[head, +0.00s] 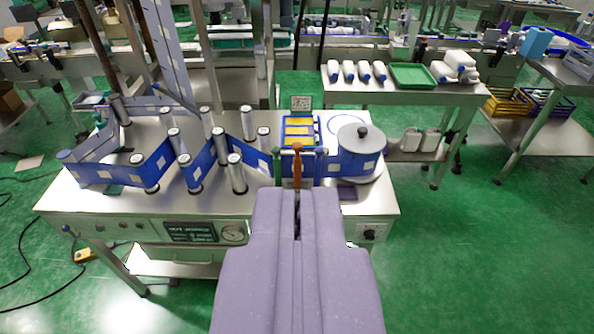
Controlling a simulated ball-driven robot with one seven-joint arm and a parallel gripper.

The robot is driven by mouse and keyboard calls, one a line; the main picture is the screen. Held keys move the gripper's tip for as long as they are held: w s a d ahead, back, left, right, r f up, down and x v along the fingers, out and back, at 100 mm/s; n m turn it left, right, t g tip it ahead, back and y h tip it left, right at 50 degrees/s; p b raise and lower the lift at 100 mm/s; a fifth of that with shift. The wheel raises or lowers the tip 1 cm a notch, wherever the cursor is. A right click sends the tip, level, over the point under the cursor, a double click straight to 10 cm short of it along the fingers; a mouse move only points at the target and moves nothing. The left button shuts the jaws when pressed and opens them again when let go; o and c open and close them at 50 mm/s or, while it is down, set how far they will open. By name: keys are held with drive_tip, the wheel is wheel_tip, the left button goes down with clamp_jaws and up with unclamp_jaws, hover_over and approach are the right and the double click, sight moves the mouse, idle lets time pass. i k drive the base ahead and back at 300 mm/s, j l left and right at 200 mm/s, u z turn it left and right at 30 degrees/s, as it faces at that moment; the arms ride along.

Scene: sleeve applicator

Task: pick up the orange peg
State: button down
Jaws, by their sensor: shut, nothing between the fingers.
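The orange peg (297,166) stands upright near the front middle of the steel table, with a rounded top. A green peg (277,165) is on its left and a blue one (318,165) on its right. My gripper (298,192), pale purple, reaches up from the bottom of the head view. It is shut and empty. Its tip overlaps the lower end of the orange peg in the picture, so the peg's foot is hidden. I cannot tell the gap in depth between them.
Steel rollers (236,172) with a blue label web (203,168) fill the table's left side. A blue reel (361,152) stands close on the right. Behind the pegs is a blue tray with yellow pieces (299,132). A side table holds white bottles and a green tray (412,76).

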sight(297, 147)
drive_tip(key=i+j+z, duration=0.35)
drive_tip(key=i+j, duration=0.45)
drive_tip(key=i, duration=0.25)
drive_tip(key=i+j+z, duration=0.3)
drive_tip(key=i+j, duration=0.65)
drive_tip(key=j, duration=0.2)
